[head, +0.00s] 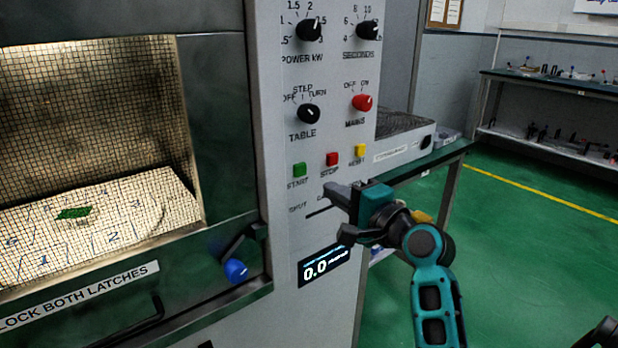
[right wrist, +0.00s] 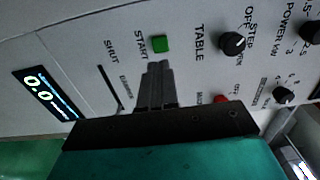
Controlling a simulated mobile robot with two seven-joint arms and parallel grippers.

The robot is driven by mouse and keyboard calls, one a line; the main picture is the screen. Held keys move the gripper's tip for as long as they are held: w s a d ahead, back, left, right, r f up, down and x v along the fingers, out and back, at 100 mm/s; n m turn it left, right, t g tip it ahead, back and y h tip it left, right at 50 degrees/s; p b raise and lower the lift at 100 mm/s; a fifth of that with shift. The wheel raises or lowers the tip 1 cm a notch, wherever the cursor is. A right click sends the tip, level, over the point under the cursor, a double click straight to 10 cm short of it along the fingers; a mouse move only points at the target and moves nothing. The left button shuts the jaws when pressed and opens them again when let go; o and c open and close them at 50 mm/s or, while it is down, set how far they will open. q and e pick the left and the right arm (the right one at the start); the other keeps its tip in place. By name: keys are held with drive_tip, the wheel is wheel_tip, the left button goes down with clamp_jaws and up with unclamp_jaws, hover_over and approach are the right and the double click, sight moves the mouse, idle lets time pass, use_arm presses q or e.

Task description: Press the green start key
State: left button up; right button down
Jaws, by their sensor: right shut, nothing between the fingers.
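The green start key (head: 299,169) is a small square button on the grey control panel, with START printed below it. It also shows in the right wrist view (right wrist: 160,43), just beyond the fingertips. My right gripper (head: 338,193) is shut and empty, with its fingers pointing at the panel. In the head view its tips are to the right of and a little below the green key. In the right wrist view the closed fingers (right wrist: 157,70) point toward the key, with a small gap in the picture. Whether they touch the panel I cannot tell. My left gripper is not clearly in view.
A red stop key (head: 332,158) and a yellow key (head: 360,150) sit right of the green one. Above are the black table knob (head: 308,113) and red mains knob (head: 362,102). A display (head: 325,266) reads 0.0. The oven door's blue-tipped latch (head: 235,270) is at left.

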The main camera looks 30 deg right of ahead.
sight(299, 168)
drive_tip(key=w, duration=0.7)
drive_tip(key=shift+w+a+b, duration=0.15)
drive_tip(key=shift+a+b, duration=0.15)
use_arm(q)
drive_tip(key=shift+w+d+r, duration=0.25)
drive_tip(key=shift+w, duration=0.2)
use_arm(e)
drive_tip(key=shift+w, duration=0.5)
drive_tip(key=shift+w+a+r+p, duration=0.1)
drive_tip(key=shift+w+r+p, duration=0.2)
drive_tip(key=shift+w+p, duration=0.3)
drive_tip(key=shift+r, duration=0.1)
use_arm(q)
drive_tip(key=shift+s+a+f, duration=0.1)
drive_tip(key=shift+s+a, duration=0.1)
drive_tip(key=shift+s, duration=0.6)
